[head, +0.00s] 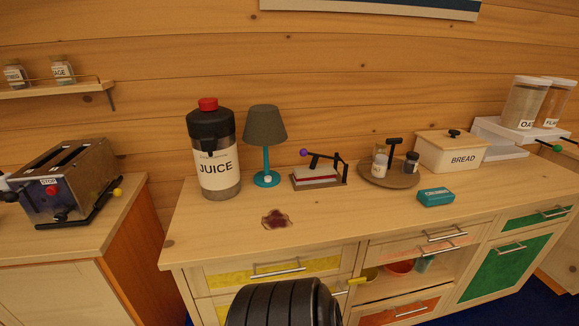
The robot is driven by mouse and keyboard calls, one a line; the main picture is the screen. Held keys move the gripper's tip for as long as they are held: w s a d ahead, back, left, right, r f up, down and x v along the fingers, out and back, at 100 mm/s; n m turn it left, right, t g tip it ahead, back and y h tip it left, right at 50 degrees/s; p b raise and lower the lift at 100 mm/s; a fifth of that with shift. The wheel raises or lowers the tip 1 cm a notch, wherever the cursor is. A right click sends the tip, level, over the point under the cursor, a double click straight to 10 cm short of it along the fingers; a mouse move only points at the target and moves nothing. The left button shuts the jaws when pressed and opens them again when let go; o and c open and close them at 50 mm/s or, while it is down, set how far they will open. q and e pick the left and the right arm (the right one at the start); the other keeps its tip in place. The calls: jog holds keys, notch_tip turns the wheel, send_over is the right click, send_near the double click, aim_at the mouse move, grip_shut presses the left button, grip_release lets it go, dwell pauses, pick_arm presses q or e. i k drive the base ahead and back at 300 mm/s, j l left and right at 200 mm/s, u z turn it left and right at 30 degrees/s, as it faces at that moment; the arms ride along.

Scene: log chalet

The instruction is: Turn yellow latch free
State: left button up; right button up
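A small yellow latch (358,281) sits on the front of the wooden cabinet (335,238), at the right end of the yellow drawer (272,268). It lies about level, beside the open compartment. Its pivot and exact position against the drawer are too small to tell. Neither of my grippers is in the head view.
On the counter stand a juice jug (216,165), a lamp (265,135), a small press (318,174), a round tray (389,180), a teal box (435,197) and a bread box (452,154). A toaster (67,178) stands left.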

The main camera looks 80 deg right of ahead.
aim_at(359, 280)
jog(key=z, duration=3.4)
